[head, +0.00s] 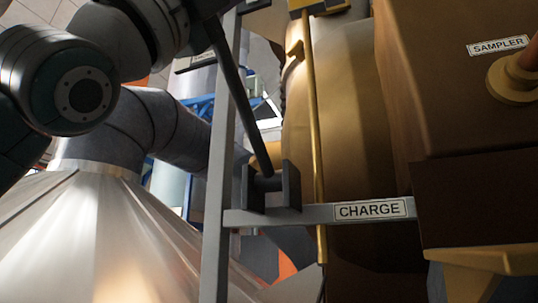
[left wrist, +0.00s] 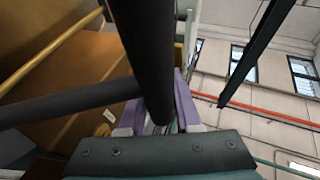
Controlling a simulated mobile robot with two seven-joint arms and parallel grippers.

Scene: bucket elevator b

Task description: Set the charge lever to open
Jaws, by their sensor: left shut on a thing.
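The charge lever (head: 240,100) is a long dark rod. In the head view it rises from a dark bracket (head: 289,186) and leans up to the left to the top edge. A white CHARGE label (head: 370,209) is on the grey crossbar right of the bracket. My left arm comes in at the upper left and reaches the lever's upper end, where the gripper itself is cut off or hidden. In the left wrist view my left gripper (left wrist: 159,122) has purple-sided fingers shut around the dark lever (left wrist: 147,50). My right gripper is in neither view.
A grey upright post (head: 218,170) stands close beside the lever. A thin yellow rod (head: 313,130) runs behind it to the right. A brown housing with a SAMPLER label (head: 498,46) fills the right. A shiny metal cone (head: 90,240) is at lower left.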

